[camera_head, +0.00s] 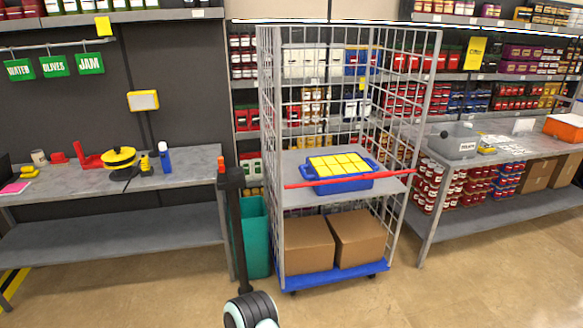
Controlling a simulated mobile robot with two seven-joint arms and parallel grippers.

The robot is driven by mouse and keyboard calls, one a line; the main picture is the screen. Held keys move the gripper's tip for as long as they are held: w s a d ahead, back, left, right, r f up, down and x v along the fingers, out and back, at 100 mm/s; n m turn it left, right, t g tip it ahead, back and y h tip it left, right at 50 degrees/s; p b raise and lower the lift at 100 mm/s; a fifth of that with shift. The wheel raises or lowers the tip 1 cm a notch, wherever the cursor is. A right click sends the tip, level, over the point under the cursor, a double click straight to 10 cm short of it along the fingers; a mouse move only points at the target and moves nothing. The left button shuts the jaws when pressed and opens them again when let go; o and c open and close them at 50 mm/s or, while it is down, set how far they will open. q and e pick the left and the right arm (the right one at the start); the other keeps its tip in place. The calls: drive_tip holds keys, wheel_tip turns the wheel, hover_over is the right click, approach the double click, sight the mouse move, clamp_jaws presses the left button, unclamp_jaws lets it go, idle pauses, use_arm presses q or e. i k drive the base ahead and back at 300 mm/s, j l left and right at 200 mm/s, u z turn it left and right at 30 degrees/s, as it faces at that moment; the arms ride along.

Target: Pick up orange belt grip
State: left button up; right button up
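A small orange piece (221,165), which looks like the orange belt grip, stands upright at the top of a dark post (235,215), left of the wire cage trolley. A dark block sits just below it. The foot of the post is hidden behind a round black and white part at the bottom edge. A red band (345,181) runs across the front of the cage. I cannot tell whether it connects to the orange piece. Neither of my grippers shows in the head view.
The wire cage trolley (270,120) holds a blue crate (345,187) of yellow items, with cardboard boxes below. A teal bin (255,235) stands behind the post. Grey benches (60,190) flank left and right. The floor in front (440,290) is clear.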

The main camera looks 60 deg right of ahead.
sight(220, 160)
drive_tip(key=i+z, duration=0.1)
drive_tip(key=z, duration=1.35)
drive_tip(key=i+j+z, duration=0.25)
drive_tip(key=i+j, duration=0.65)
drive_tip(key=i+j+z, duration=0.3)
drive_tip(key=i+j, duration=0.75)
